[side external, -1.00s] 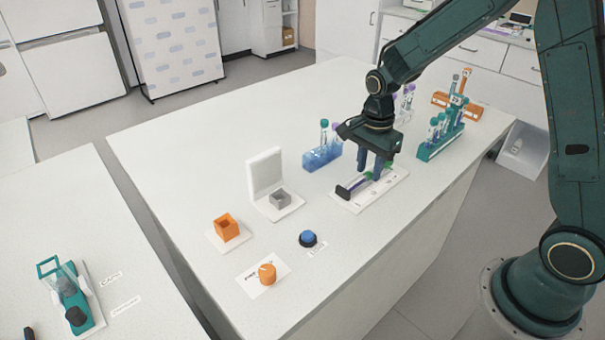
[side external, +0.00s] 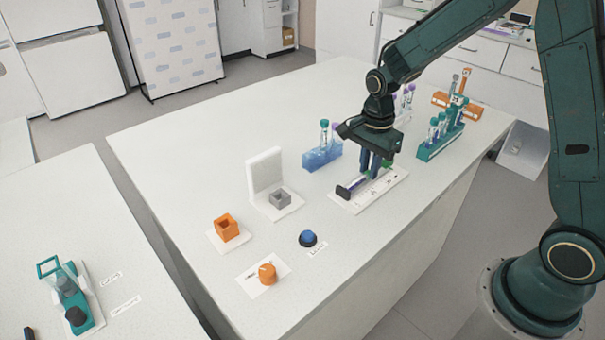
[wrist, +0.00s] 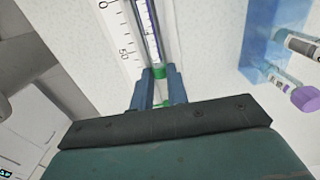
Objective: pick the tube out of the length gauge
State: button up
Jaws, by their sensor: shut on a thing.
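The length gauge (side external: 345,205) is a white plate with a dark end block, lying on the bench; its printed scale (wrist: 128,52) shows in the wrist view. The tube (wrist: 148,25) lies along the gauge and has a green cap (wrist: 160,73). My gripper (side external: 374,174) is down over the gauge. In the wrist view my gripper (wrist: 158,76) has its two blue fingers shut on the tube at its capped end. The tube still lies flat along the gauge, and the fingers hide part of it in the side view.
A blue rack (side external: 322,157) with tubes stands behind the gauge. A teal rack (side external: 441,140) and an orange rack (side external: 456,103) stand to the right. A grey block (side external: 280,199), orange box (side external: 226,229), blue button (side external: 308,238) and orange knob (side external: 267,273) are to the left.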

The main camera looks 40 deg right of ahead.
notch_tip(320, 180, up, 9)
jog(key=shift+f, duration=0.15)
dwell(1.6)
